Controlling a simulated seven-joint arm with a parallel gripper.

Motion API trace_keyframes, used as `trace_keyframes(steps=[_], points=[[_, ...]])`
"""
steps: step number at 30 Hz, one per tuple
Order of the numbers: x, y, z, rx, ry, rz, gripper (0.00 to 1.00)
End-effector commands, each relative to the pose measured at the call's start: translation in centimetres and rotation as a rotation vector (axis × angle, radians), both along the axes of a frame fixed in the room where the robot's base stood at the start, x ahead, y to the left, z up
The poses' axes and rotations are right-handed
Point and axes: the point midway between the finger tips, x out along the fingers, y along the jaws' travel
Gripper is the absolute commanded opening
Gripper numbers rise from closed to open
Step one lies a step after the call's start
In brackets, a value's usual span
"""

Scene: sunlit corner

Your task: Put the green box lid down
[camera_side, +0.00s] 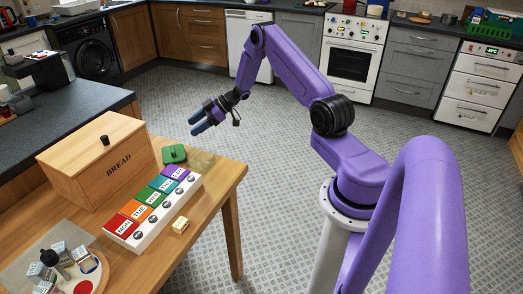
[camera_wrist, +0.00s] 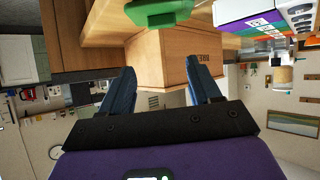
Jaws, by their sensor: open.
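A flat green piece with a raised part on top (camera_side: 174,154) lies on the wooden table behind the long box; it also shows at the top of the wrist view (camera_wrist: 160,12). The long white box (camera_side: 126,243) has a row of coloured day lids. Its green lid (camera_side: 149,197) sits between an orange and a teal one and looks down flat; how tightly it is closed I cannot tell. My gripper (camera_side: 199,123) is in the air beyond the table, right of and above the green piece. Its two blue fingers (camera_wrist: 162,70) are apart with nothing between them.
A wooden bread box (camera_side: 78,175) stands left of the long box. A small pale block (camera_side: 180,225) lies to its right. A round tray (camera_side: 97,284) with small items is at the front left. The table's right edge (camera_side: 235,190) is bare, with open floor beyond.

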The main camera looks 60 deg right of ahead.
Motion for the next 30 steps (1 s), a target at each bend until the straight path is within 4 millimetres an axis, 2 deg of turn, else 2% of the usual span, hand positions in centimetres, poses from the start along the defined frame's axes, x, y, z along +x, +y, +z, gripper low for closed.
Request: trace_keyframes(steps=[3, 7, 11, 14, 17, 21, 23, 27, 29, 30], points=[[2.5, 3.9, 3.0, -0.104, -0.022, -0.017, 0.63], [3.9, 8.8, 6.5, -0.217, -0.032, -0.056, 0.63], [3.2, 13.7, 9.6, -0.312, -0.022, -0.09, 0.63], [1.3, 17.3, 11.8, -0.37, -0.001, -0.109, 0.63], [-1.6, 20.6, 13.5, -0.423, 0.036, -0.12, 0.63], [-7.4, 24.4, 15.4, -0.484, 0.11, -0.113, 0.63], [-10.4, 25.6, 16.0, -0.511, 0.149, -0.101, 0.63], [-18.3, 27.6, 16.8, -0.571, 0.261, -0.048, 0.63], [-21.9, 27.9, 17.0, -0.597, 0.314, -0.015, 0.63], [-24.4, 28.0, 17.0, -0.616, 0.351, 0.011, 0.63]])
